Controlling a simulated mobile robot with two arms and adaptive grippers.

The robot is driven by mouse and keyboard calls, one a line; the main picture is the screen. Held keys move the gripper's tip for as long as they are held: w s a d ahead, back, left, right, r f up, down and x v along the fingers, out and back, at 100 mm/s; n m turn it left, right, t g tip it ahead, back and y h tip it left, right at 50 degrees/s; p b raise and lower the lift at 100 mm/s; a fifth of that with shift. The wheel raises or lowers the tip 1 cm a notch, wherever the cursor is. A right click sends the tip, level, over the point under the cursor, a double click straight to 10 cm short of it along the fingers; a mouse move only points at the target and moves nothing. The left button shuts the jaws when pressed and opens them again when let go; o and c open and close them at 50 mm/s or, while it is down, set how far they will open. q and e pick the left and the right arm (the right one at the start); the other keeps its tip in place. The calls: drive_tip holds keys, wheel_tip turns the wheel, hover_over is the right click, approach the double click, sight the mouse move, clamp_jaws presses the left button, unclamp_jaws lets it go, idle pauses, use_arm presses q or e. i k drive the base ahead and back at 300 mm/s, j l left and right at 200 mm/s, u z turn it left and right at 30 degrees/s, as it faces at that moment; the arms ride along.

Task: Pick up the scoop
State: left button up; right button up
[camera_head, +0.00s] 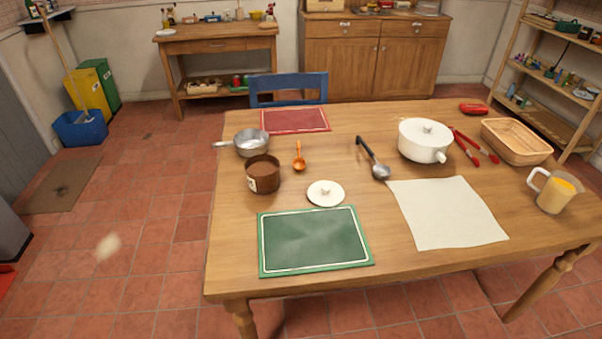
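A small orange scoop (299,160) lies on the wooden table (390,265), left of the middle, with its handle pointing away from me. It is just right of a brown canister (263,177) with a light label and brown contents. A round white lid with a knob (325,193) lies a little nearer to me and to the right of the scoop. The scoop is fully visible and nothing touches it. Neither of my grippers is in view.
A saucepan (252,142) is behind the canister. A ladle (376,162), a white pot (424,141), red tongs (474,147), a basket (516,140) and a jug (556,191) are to the right. A green mat (314,241) and cream cloth (447,213) lie in front; a blue chair (288,86) stands behind.

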sight(298, 163)
drive_tip(key=k+z, duration=0.1)
drive_tip(key=z, duration=0.75)
drive_tip(key=k+l+z, duration=0.1)
drive_tip(key=z, duration=0.35)
drive_tip(key=j+z, duration=0.1)
drive_tip(key=j, duration=0.5)
drive_tip(key=j+z, duration=0.1)
drive_tip(key=j, duration=0.5)
drive_tip(key=j+z, duration=0.1)
drive_tip(key=j, duration=0.55)
drive_tip(key=k+j+z, duration=0.1)
drive_tip(key=j, duration=0.5)
drive_tip(key=k+j+z, duration=0.1)
drive_tip(key=j, duration=0.5)
